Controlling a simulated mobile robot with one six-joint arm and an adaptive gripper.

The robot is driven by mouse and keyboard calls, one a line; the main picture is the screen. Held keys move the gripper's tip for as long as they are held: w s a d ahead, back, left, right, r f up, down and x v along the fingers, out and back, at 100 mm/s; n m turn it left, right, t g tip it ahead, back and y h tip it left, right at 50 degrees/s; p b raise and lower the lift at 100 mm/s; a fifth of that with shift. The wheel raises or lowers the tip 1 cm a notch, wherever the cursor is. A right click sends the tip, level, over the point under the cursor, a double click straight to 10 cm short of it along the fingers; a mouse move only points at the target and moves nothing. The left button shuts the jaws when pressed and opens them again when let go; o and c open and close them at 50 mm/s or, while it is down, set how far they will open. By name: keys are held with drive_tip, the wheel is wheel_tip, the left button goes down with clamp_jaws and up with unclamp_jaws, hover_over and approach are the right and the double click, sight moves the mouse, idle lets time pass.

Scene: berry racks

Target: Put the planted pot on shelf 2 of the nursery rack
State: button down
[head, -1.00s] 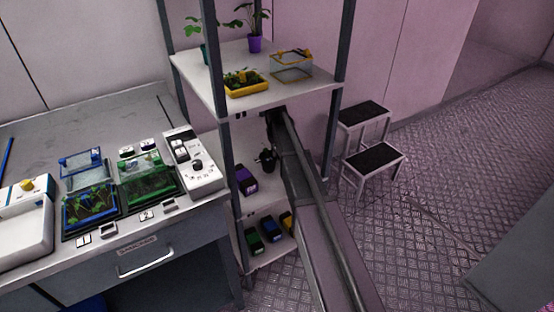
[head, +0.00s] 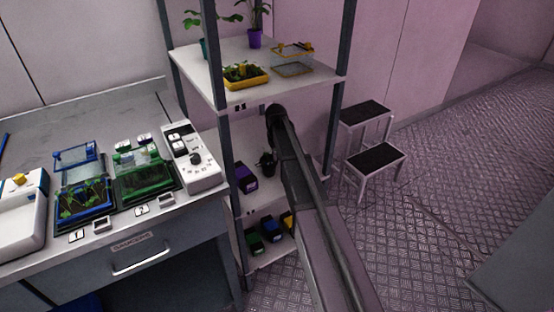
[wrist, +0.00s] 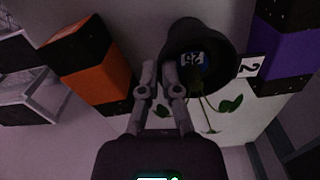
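The planted pot (head: 267,165) is small and dark and stands out over the middle shelf (head: 270,185) of the rack, partly behind my arm in the head view. In the wrist view the dark pot (wrist: 228,45) has its mouth towards the camera, with green leaves and a blue number tag inside. My gripper (wrist: 159,65) has its two fingers close together at the pot's left wall, apparently pinching the rim. I cannot tell whether the pot's base touches the shelf. A white label marked 2 (wrist: 250,66) is beside the pot.
A purple box (head: 246,178) is left of the pot; an orange and black box (wrist: 88,62) shows in the wrist view. The upper shelf (head: 215,88) holds a yellow tray (head: 246,82) and a clear box. A bench stands left, a step stool (head: 368,155) right.

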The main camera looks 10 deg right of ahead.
idle(0.3)
drive_tip(key=c, duration=0.8)
unclamp_jaws()
drive_tip(key=shift+r, duration=0.1)
wheel_tip(320, 180, up, 7)
drive_tip(key=p, duration=0.7)
drive_tip(key=shift+r+p, duration=0.2)
drive_tip(key=shift+p, duration=0.1)
drive_tip(key=shift+s+a, duration=0.1)
drive_tip(key=s+a+m, duration=0.2)
drive_tip(key=s+a, duration=0.1)
drive_tip(key=s, duration=2.6)
